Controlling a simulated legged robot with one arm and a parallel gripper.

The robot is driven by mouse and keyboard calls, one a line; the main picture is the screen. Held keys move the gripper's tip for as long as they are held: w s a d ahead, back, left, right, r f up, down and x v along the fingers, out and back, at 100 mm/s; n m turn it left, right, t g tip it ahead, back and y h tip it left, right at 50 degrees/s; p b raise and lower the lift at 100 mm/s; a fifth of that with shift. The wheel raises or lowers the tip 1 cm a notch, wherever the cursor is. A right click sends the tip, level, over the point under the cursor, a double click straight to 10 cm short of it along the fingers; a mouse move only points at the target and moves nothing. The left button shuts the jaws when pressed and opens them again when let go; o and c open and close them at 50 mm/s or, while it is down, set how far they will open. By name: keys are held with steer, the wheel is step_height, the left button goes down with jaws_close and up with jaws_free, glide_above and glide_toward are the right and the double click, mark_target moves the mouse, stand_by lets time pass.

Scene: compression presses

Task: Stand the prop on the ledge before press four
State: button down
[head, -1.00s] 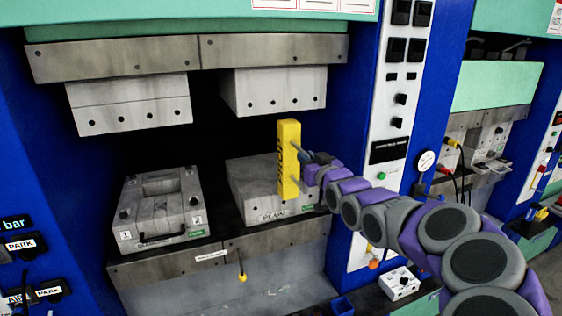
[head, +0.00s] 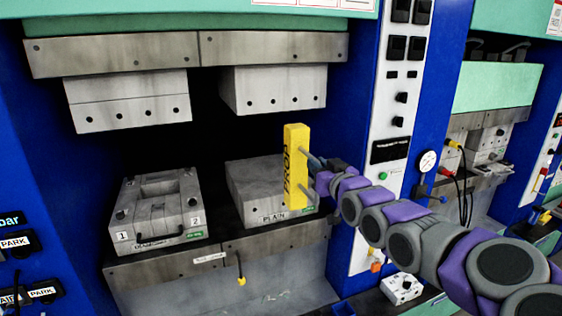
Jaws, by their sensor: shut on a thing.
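The prop is a yellow upright block (head: 296,165) with dark lettering on its side and two grey pegs on its right. My gripper (head: 312,170) is at its right side and shut on it, partly hidden behind the pegs and arm links. The prop stands upright in front of the right mould block marked PLAIN (head: 262,190). The metal ledge (head: 275,240) runs along the press front below. I cannot tell whether the prop's foot touches the ledge or hangs above it.
A left mould block (head: 158,210) marked 1 and 2 sits on the press bed. Upper blocks (head: 275,90) hang above. A blue column with a control panel (head: 395,110) stands right of the opening. A white box (head: 402,288) lies low at right.

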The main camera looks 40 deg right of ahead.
steer(key=shift+b+v, duration=0.8)
steer(key=shift+v, duration=0.8)
